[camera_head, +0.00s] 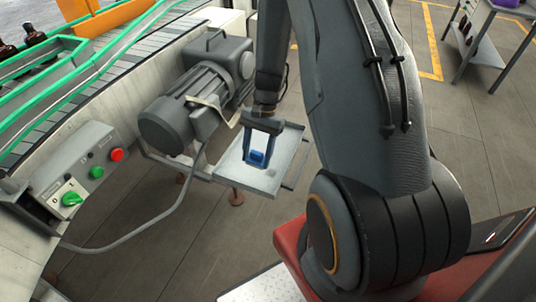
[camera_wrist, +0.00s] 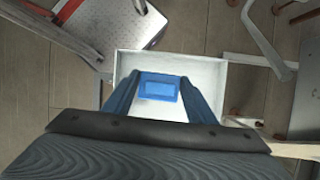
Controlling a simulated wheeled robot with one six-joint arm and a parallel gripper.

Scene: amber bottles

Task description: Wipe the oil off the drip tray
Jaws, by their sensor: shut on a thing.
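The drip tray (camera_head: 232,170) is a shallow pale metal tray below and beside the grey motor. It also shows in the wrist view (camera_wrist: 128,62), beyond my fingers. My gripper (camera_head: 257,157) points down over the tray and is shut on a small blue block (camera_wrist: 158,88), perhaps a sponge. The block also shows in the head view (camera_head: 257,155). I cannot tell whether it touches the tray floor. No oil stands out on the visible part of the tray; the fingers and block hide some of it.
A control box (camera_head: 78,170) with green and red buttons is at the left. The conveyor (camera_head: 110,75) with green rails runs behind. Open floor (camera_head: 440,120) lies right.

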